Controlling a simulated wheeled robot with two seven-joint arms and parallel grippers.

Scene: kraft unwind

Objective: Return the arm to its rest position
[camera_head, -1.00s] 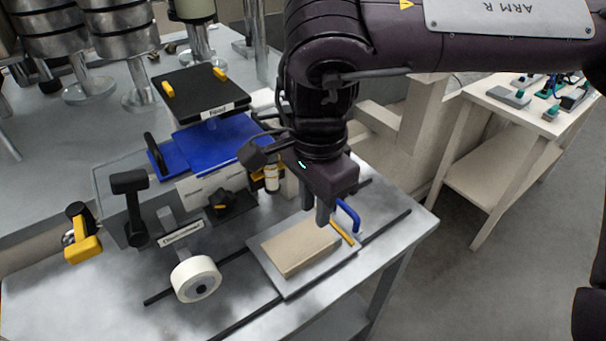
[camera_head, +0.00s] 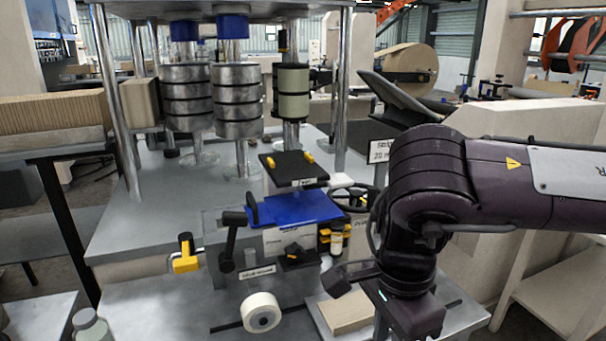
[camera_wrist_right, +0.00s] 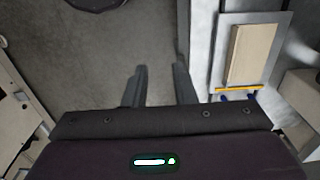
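My right arm comes in from the right in the head view. Its gripper (camera_head: 395,328) points down at the right of the tan block (camera_head: 348,312), with its fingertips cut off or hidden at the bottom edge. In the right wrist view my right gripper (camera_wrist_right: 160,86) has its two fingers apart with nothing between them. There the tan block (camera_wrist_right: 247,55) lies on a grey plate (camera_wrist_right: 281,38) to the right, clear of the fingers. My left gripper is not in view.
A white tape roll (camera_head: 261,312), a blue platform (camera_head: 295,210) and a yellow-handled part (camera_head: 185,258) are left of my arm. A metal roller stack (camera_head: 237,100) stands behind. Grey floor (camera_wrist_right: 100,50) lies below the fingers in the wrist view.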

